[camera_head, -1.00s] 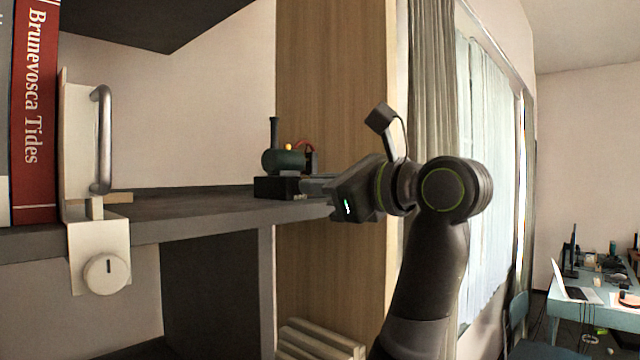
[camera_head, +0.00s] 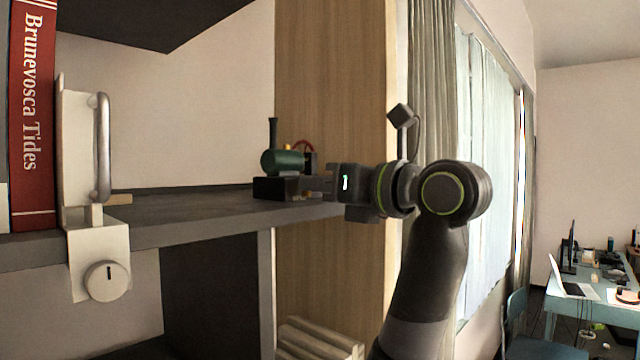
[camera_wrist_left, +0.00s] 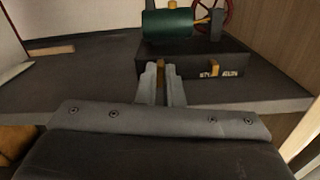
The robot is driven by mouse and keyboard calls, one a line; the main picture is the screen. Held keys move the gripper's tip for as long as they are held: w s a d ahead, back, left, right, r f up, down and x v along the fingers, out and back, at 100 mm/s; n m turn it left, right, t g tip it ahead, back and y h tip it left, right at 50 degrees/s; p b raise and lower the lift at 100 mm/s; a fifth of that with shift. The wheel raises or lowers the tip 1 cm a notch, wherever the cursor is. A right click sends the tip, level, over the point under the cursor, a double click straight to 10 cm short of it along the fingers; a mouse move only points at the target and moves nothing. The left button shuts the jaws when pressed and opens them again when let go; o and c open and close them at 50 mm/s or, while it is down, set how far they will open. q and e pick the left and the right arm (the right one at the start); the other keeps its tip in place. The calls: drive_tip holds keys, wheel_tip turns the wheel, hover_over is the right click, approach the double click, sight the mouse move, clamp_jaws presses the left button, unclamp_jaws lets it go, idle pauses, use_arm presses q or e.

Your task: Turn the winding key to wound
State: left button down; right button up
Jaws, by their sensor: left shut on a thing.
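A small model engine with a green cylinder (camera_head: 283,162) and a red wheel (camera_head: 305,150) sits on a dark box base (camera_head: 272,188) on the shelf. In the left wrist view, a brass-coloured key (camera_wrist_left: 160,72) sticks out of the front of the box (camera_wrist_left: 195,62). My left gripper (camera_wrist_left: 161,80) is shut on this key, one finger on each side. In the head view the gripper (camera_head: 318,186) reaches the box from the right, and the key is hidden. A second brass piece (camera_wrist_left: 214,68) shows on the box front beside small pale markings. My right gripper is not in view.
A red book (camera_head: 34,120) and a white bracket with a handle (camera_head: 101,145) and round knob (camera_head: 106,281) stand at the left of the shelf (camera_head: 190,215). A wooden panel (camera_head: 335,90) rises behind my arm.

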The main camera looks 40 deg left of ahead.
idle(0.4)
use_arm(q)
drive_tip(key=c, duration=1.6)
unclamp_jaws()
drive_tip(key=shift+o, duration=0.2)
drive_tip(key=s+d+b, duration=0.1)
drive_tip(key=d+b, duration=0.4)
drive_tip(key=d, duration=1.2)
drive_tip(key=shift+s+d, duration=0.25)
